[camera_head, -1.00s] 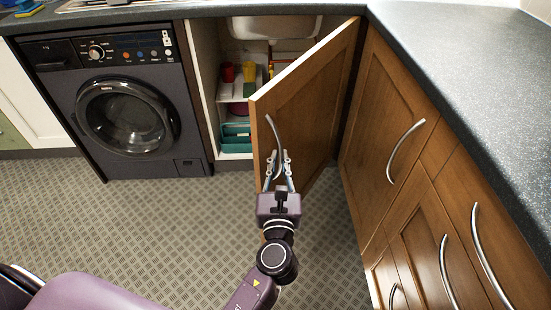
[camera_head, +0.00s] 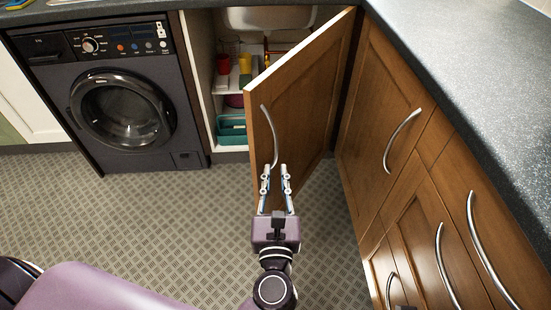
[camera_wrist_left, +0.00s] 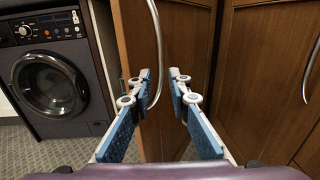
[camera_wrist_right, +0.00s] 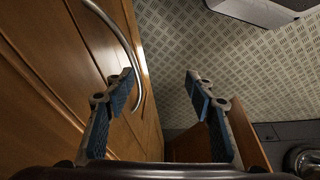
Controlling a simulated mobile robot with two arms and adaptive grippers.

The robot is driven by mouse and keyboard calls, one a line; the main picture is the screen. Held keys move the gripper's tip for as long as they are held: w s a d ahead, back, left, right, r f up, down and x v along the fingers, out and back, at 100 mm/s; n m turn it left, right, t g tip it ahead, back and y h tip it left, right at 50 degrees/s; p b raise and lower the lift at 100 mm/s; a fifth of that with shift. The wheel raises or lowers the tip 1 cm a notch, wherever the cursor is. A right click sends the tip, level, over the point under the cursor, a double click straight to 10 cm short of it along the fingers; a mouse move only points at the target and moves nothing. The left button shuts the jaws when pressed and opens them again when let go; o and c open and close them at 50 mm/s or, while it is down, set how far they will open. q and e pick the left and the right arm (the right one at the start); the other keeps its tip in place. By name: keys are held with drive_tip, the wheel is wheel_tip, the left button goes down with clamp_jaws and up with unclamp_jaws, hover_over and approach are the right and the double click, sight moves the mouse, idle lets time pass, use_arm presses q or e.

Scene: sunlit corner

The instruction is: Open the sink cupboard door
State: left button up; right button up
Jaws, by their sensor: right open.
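The sink cupboard door (camera_head: 305,105) stands wide open, swung out toward me. Its curved metal handle (camera_head: 272,135) is on the outer face near the free edge. My left gripper (camera_head: 275,172) is open, with its fingertips close to the lower end of this handle. In the left wrist view, the handle (camera_wrist_left: 161,50) shows in line with the gap between the parted fingers (camera_wrist_left: 160,73); I cannot tell whether they touch it. My right gripper (camera_wrist_right: 162,76) is open and empty in the right wrist view, close to the wooden unit fronts.
The open cupboard holds a teal basket (camera_head: 232,130) and red and yellow items under the sink basin (camera_head: 270,18). A dark washing machine (camera_head: 108,95) stands left. Wooden units with curved handles (camera_head: 402,140) line the right, under a grey worktop (camera_head: 470,80). Patterned floor (camera_head: 150,215) is clear at left.

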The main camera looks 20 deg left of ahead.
use_arm(q)
drive_tip(key=shift+v, duration=2.3)
drive_tip(key=shift+c, duration=0.5)
